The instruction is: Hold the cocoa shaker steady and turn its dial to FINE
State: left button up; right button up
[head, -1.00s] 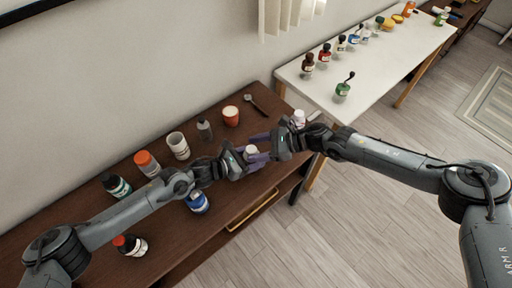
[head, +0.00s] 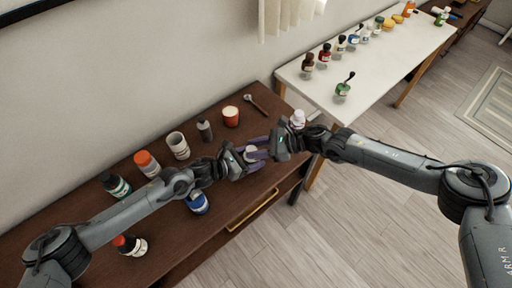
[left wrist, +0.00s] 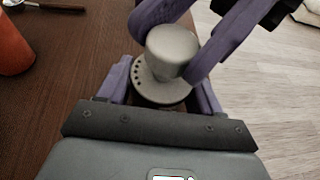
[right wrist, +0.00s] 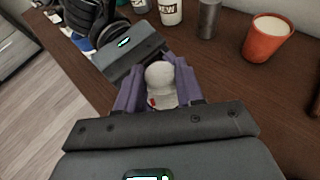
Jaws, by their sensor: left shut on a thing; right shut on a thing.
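The cocoa shaker (head: 251,153) is a small pale piece held between my two grippers over the right part of the dark wooden table. In the left wrist view its pale round top (left wrist: 172,50) rises from a wider disc with a row of dark dots (left wrist: 150,88). My left gripper (head: 246,158) is shut on the shaker low down, its purple fingers at either side. My right gripper (head: 264,148) is shut on the upper part. In the right wrist view the shaker (right wrist: 160,80) sits between the right fingers, with a small red mark low on it. I cannot read any dial lettering.
On the wooden table (head: 180,255) stand an orange cup (head: 231,116), a grey cylinder (head: 205,130), a white mug (head: 178,146), an orange-lidded jar (head: 147,164) and a blue container (head: 198,203). A spoon (head: 255,104) lies behind. A white table (head: 320,100) holds several bottles.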

jog(key=m+t, duration=0.2)
jog(key=t, duration=0.1)
jog(key=shift+s+a+m+h, duration=0.1)
jog(key=shift+s+m+h, duration=0.15)
jog(key=shift+m+h, duration=0.15)
jog(key=m+t, duration=0.1)
jog(key=m+t+h, duration=0.2)
jog(key=t, duration=0.1)
jog(key=shift+s+a+m, duration=0.15)
jog(key=shift+s+m, duration=0.1)
jog(key=shift+m, duration=0.15)
jog(key=m+t+h, duration=0.2)
jog(key=m+h, duration=0.1)
jog(key=m+t+h, duration=0.1)
jog(key=shift+s+a+m+t+h, duration=0.1)
jog(key=shift+a+m+t+h, duration=0.2)
jog(key=shift+m+t, duration=0.1)
pick_arm(q)
jog(key=shift+s+d, duration=0.1)
pick_arm(e)
jog(key=shift+d, duration=0.1)
jog(key=o, duration=1.1)
jog(key=shift+c, duration=0.2)
jog(key=shift+h, duration=0.3)
